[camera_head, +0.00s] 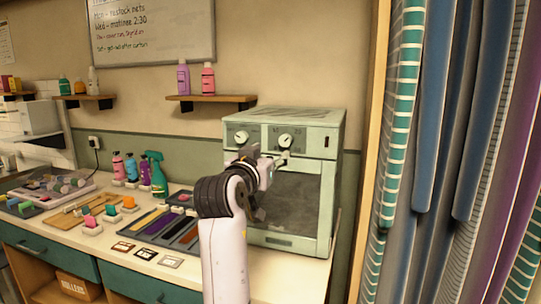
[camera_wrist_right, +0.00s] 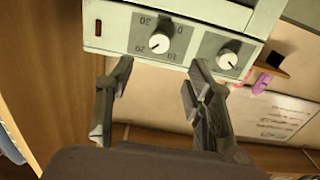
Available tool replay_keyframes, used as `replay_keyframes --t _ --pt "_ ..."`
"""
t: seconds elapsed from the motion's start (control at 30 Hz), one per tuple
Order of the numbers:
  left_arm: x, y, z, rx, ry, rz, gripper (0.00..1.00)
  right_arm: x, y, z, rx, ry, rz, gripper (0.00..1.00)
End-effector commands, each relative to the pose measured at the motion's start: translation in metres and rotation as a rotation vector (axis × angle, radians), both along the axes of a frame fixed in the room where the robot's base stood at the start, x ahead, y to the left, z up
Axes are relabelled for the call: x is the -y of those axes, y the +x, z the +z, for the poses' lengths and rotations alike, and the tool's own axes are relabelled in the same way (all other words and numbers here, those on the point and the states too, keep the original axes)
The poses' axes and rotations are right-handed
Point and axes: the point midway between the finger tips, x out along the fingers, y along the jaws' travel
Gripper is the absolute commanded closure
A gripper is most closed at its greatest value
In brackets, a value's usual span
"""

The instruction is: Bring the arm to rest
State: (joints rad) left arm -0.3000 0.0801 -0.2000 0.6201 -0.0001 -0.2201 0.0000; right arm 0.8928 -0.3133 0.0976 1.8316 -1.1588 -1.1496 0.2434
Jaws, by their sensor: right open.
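My right arm rises from the bottom middle of the head view. Its gripper (camera_head: 279,160) is in front of the pale green oven (camera_head: 308,125), just below the dial panel. In the right wrist view the gripper (camera_wrist_right: 158,80) is open, with nothing between its fingers, and the oven front (camera_wrist_right: 110,25) with two white dials shows past the fingertips, tilted and upside down. I cannot tell whether a finger touches the oven. The oven door (camera_head: 305,205) looks shut, and my arm hides part of it. My left gripper is not in view.
The counter (camera_head: 110,240) left of the oven carries dark trays, a green spray bottle (camera_head: 156,174) and several coloured blocks. A wall shelf (camera_head: 212,99) holds two bottles. Striped and blue hanging fabrics (camera_head: 440,130) fill the right side.

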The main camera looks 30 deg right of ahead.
Motion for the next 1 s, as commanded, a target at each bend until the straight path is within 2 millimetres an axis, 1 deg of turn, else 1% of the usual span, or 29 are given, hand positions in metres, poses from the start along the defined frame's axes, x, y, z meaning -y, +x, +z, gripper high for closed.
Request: replay_keyframes --t 0.37,0.43,0.47,0.57,0.6,0.67,0.7,0.77,0.8,0.87,0.9,0.97,1.0 --pt "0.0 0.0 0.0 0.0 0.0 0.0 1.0 0.0 0.0 -0.001 -0.002 0.001 0.001 0.52" --pt "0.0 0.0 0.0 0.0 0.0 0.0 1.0 0.001 0.001 -0.011 -0.016 0.005 0.007 0.52" --pt "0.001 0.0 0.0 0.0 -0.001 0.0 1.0 0.001 0.001 -0.02 -0.028 0.009 0.011 0.52" --pt "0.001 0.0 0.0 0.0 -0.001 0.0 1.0 0.003 0.0 -0.065 -0.097 0.028 0.043 0.52" --pt "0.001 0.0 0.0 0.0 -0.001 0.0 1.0 0.003 -0.001 -0.091 -0.137 0.038 0.064 0.52" --pt "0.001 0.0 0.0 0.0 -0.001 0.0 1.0 0.001 -0.007 -0.133 -0.205 0.056 0.101 0.52" --pt "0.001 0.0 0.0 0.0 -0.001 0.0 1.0 -0.001 -0.013 -0.162 -0.254 0.07 0.129 0.52" --pt "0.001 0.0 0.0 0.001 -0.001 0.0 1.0 -0.005 -0.025 -0.204 -0.328 0.088 0.175 0.52" --pt "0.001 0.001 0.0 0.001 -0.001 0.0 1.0 -0.009 -0.034 -0.231 -0.378 0.103 0.208 0.52" --pt "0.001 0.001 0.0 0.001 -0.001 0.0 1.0 -0.016 -0.052 -0.27 -0.456 0.123 0.257 0.52" --pt "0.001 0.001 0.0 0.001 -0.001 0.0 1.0 -0.021 -0.065 -0.296 -0.508 0.138 0.293 0.52" --pt "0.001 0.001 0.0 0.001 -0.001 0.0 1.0 -0.03 -0.088 -0.331 -0.589 0.16 0.346 0.52" --pt "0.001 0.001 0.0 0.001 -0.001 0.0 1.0 -0.037 -0.104 -0.354 -0.642 0.175 0.385 0.52"
